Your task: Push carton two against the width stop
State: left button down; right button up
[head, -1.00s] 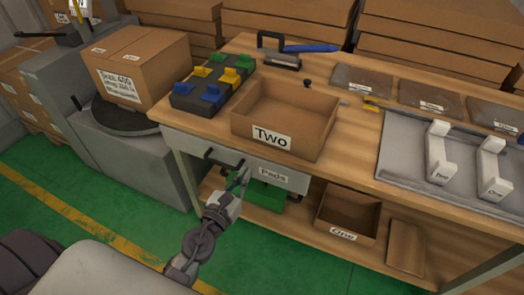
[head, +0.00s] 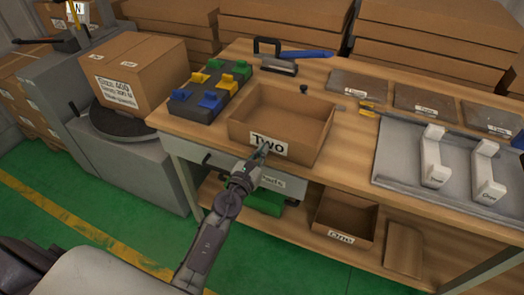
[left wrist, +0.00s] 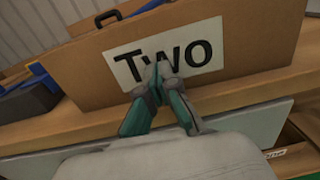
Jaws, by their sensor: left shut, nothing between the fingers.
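Carton two is an open-topped brown box (head: 318,130) with a white "Two" label, standing near the table's front edge. It appears empty. Its front face (left wrist: 245,65) fills much of the left wrist view. My left gripper (head: 263,151) is shut and empty, with its fingertips in front of the label. In the left wrist view the closed fingertips (left wrist: 160,74) overlap the label's lower middle; I cannot tell whether they touch it. I cannot tell which part is the width stop. My right gripper is not in view.
A dark block with coloured pieces (head: 208,98) stands left of the carton. A blue-handled tool (head: 290,55) and small black knob (head: 303,89) lie behind it. A grey plate (head: 400,165) with white brackets (head: 433,150) is to the right. Carton One (head: 345,215) sits on the lower shelf.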

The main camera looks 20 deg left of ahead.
pick_arm(q)
jog(key=w, duration=0.7)
jog(key=shift+w+d+f+b, duration=0.1)
jog(key=shift+w+d+b, duration=0.15)
jog(key=shift+w+b, duration=0.05)
